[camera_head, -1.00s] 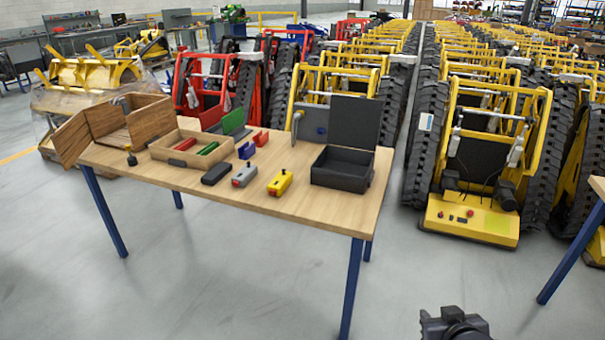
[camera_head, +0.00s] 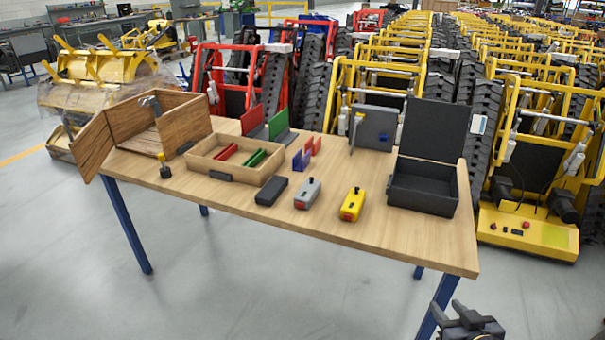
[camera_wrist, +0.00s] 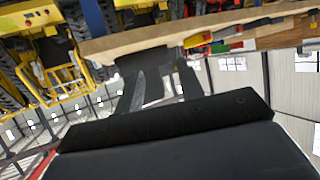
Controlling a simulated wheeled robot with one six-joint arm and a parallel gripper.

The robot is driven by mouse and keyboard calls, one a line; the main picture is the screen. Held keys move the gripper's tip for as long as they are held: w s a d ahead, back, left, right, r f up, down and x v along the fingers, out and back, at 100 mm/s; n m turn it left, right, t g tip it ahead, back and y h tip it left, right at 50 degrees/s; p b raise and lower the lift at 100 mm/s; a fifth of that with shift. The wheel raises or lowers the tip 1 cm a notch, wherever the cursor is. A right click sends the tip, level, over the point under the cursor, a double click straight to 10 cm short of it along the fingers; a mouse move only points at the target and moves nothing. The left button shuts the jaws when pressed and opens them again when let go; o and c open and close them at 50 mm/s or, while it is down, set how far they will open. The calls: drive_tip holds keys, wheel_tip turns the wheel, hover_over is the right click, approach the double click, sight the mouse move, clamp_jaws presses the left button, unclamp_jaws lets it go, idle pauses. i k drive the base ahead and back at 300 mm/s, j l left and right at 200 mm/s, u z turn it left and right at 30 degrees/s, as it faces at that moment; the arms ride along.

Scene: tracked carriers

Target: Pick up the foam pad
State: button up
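A dark grey flat block (camera_head: 271,190) lies on the wooden table, in front of the open wooden tray; it is the likeliest foam pad, but I cannot tell its material. A grey device with a red end (camera_head: 307,193) lies just right of it. My gripper (camera_head: 452,309) is at the lower right of the head view, in front of the table's near right corner and well away from the block. In the wrist view my gripper (camera_wrist: 158,83) has its two dark fingers apart with nothing between them. The block cannot be made out there.
The table (camera_head: 330,222) also holds a yellow device (camera_head: 352,204), an open black box (camera_head: 423,190), a wooden tray (camera_head: 236,167) with red and green pieces, and an open wooden cabinet (camera_head: 95,145). Tracked yellow carriers stand behind. The grey floor in front is clear.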

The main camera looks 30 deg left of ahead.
sight(270, 194)
drive_tip(key=j+z, duration=0.1)
drive_tip(key=j, duration=0.5)
drive_tip(key=j+z, duration=0.15)
drive_tip(key=j, duration=0.4)
drive_tip(key=j+z, duration=0.1)
drive_tip(key=j, duration=0.5)
drive_tip(key=j+z, duration=0.1)
drive_tip(key=j, duration=0.5)
drive_tip(key=k+j+z, duration=0.15)
drive_tip(key=j, duration=0.4)
drive_tip(key=j+z, duration=0.1)
drive_tip(key=j, duration=0.45)
drive_tip(key=k+j+z, duration=0.1)
drive_tip(key=j, duration=0.5)
